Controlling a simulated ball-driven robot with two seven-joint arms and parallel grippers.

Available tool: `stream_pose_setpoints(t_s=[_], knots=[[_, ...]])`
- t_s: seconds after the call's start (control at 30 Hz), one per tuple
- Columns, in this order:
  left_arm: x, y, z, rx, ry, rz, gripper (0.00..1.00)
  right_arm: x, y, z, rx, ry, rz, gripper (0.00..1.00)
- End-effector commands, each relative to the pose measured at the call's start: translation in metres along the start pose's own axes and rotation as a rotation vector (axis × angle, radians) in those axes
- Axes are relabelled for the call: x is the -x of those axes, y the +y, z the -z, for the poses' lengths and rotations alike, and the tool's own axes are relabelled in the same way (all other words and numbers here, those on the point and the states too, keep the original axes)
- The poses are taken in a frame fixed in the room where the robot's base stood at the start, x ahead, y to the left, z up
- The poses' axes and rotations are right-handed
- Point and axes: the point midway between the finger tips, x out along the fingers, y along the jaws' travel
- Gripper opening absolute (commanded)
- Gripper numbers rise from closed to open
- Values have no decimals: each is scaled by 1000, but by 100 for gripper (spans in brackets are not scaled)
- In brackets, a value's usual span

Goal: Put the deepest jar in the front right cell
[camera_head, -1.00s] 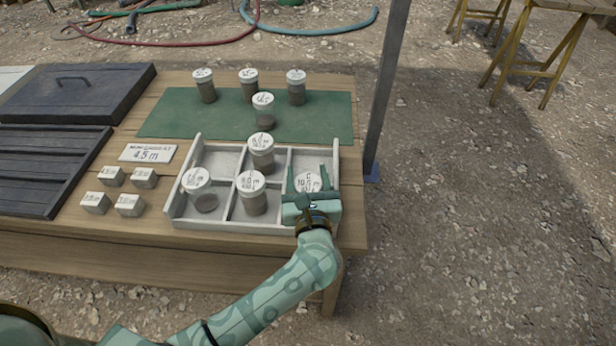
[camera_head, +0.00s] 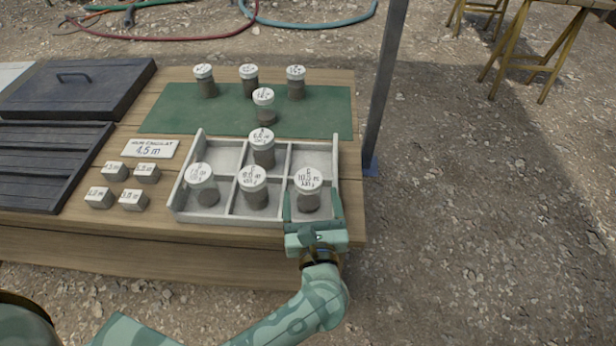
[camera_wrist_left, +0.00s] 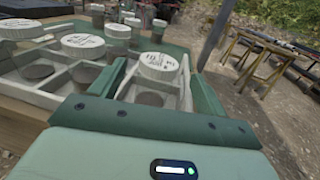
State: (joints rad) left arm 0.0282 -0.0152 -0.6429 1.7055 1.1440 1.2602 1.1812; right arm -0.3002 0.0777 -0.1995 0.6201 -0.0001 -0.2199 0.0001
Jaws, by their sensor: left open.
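A white-lidded jar (camera_head: 308,184), whose label seems to read 10.5 m, stands upright in the front right cell of the pale divided tray (camera_head: 227,214). It also shows in the left wrist view (camera_wrist_left: 156,68). My left gripper (camera_head: 313,203) is open at the near side of this jar, its fingers either side of it with gaps. Other jars stand in the front left cell (camera_head: 202,187), the front middle cell (camera_head: 253,188) and the back middle cell (camera_head: 262,150). The back left and back right cells look empty. My right gripper is not in view.
Several jars, one of them a front jar (camera_head: 264,105), stand on the green mat (camera_head: 180,118) behind the tray. A sign reading 4.5 m (camera_head: 152,149) and several small labelled blocks (camera_head: 146,172) lie left. A grey post (camera_head: 385,90) rises at the table's right edge.

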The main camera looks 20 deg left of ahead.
Motion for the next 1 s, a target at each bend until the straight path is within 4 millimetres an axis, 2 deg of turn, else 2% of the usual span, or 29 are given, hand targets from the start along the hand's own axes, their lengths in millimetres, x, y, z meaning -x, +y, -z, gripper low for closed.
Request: stream_pose_setpoints(t_s=[0.1,0.3,1.0], knots=[[23,0,-1,0,1,0,75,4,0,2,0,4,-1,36],[41,0,0,0,-1,-1,75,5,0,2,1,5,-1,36],[42,0,0,0,0,0,75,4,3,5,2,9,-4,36]])
